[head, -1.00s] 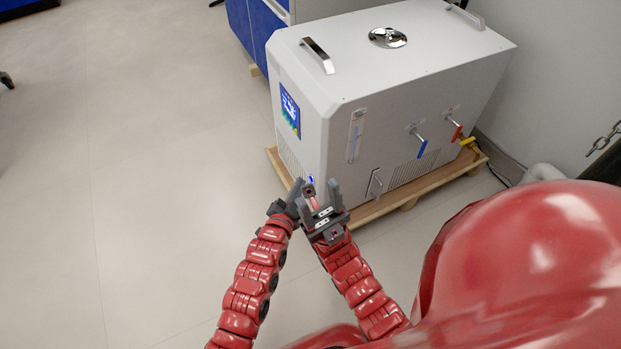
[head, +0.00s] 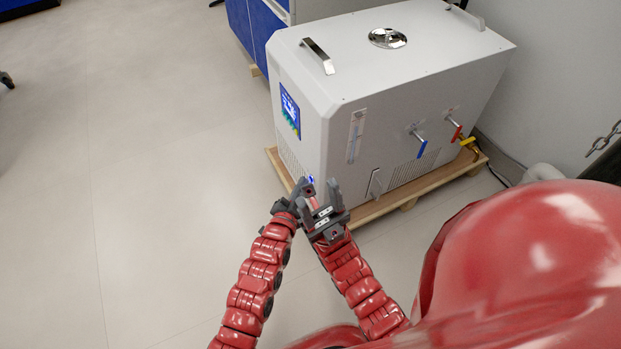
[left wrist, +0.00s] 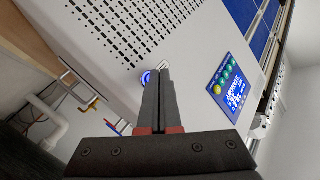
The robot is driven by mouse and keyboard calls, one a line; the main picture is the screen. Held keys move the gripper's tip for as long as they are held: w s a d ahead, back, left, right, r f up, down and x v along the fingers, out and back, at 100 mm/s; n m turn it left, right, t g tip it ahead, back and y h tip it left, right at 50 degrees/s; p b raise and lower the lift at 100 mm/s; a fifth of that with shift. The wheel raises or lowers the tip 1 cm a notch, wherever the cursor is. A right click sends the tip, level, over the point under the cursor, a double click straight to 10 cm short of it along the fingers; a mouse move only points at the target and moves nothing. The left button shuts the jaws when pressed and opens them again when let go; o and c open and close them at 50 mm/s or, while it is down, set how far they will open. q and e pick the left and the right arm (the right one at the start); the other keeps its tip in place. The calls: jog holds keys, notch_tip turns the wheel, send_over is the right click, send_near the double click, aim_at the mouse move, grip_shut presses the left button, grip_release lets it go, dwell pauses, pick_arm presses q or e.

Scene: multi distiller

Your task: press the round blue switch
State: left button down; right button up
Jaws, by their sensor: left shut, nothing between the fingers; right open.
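The round blue switch (left wrist: 146,77) shows in the left wrist view with a pale ring around it, on the lower front of the machine. In the head view only a small blue spot of the switch (head: 311,180) shows above my grippers. My left gripper (head: 305,182) is shut and empty, close to the switch. In the left wrist view its fingertips (left wrist: 161,72) overlap the switch's right edge; whether they touch it I cannot tell. My right gripper (head: 320,187) is open and empty, just right of the left one.
The grey machine (head: 400,70) stands on a wooden pallet (head: 375,211). Its front has a screen (head: 290,110); its side has blue and red valve handles (head: 421,147). A wall is at the right. The floor (head: 150,150) at the left is clear.

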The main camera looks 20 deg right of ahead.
pick_arm(q)
jog(key=shift+d, duration=0.25)
dwell(0.3)
jog(key=shift+a, duration=0.65)
jog(key=a+b, duration=0.1)
jog(key=a, duration=0.5)
jog(key=shift+b, duration=0.35)
jog(key=shift+s+f, duration=0.1)
